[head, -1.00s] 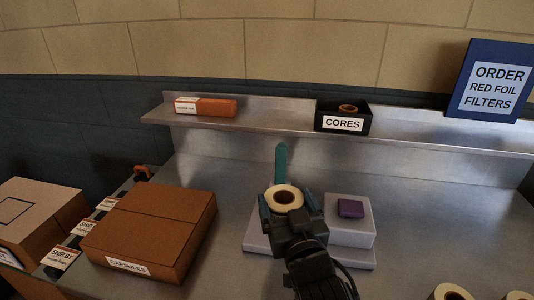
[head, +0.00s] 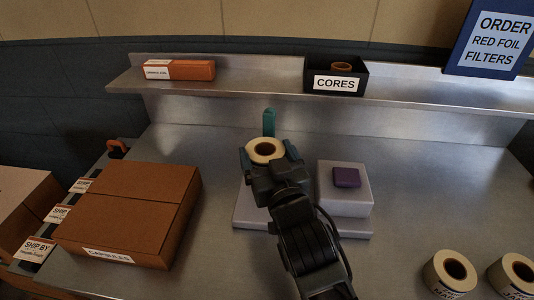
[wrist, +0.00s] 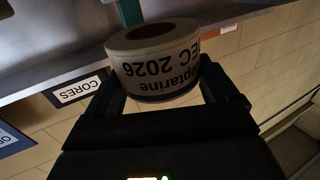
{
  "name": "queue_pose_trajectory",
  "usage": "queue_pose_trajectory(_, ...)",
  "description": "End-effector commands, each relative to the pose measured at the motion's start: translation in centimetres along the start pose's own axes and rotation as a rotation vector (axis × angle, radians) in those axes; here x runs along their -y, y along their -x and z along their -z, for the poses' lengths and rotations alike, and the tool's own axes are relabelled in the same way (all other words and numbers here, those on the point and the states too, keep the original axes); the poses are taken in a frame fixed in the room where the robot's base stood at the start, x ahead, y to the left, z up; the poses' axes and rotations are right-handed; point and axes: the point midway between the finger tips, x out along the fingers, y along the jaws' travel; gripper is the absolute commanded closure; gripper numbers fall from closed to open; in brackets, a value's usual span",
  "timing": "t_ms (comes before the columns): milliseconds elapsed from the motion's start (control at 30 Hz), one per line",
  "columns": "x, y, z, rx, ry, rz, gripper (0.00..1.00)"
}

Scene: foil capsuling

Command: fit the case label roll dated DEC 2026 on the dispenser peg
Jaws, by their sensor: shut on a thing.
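My gripper (head: 266,153) is shut on a cream label roll (head: 265,158), holding it with its hole facing up. In the wrist view the peg (wrist: 130,12) also shows behind the roll. The roll's hole looks empty, and the peg is outside it. The gap between roll and peg is unclear.
A pale base plate (head: 250,220) lies under my gripper, with a pale block (head: 345,200) carrying a purple pad (head: 346,177) to the right. Two more rolls stand at front right (head: 443,280) (head: 500,282). A capsules box (head: 130,215) is left; a shelf (head: 240,88) runs behind.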

Motion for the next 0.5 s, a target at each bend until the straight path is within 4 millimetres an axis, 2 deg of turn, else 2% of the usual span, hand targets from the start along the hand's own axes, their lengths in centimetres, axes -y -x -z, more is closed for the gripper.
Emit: queue_pose_trajectory(500, 0.1, 0.0, -4.6, -0.002, 0.0, 0.001, 0.49)
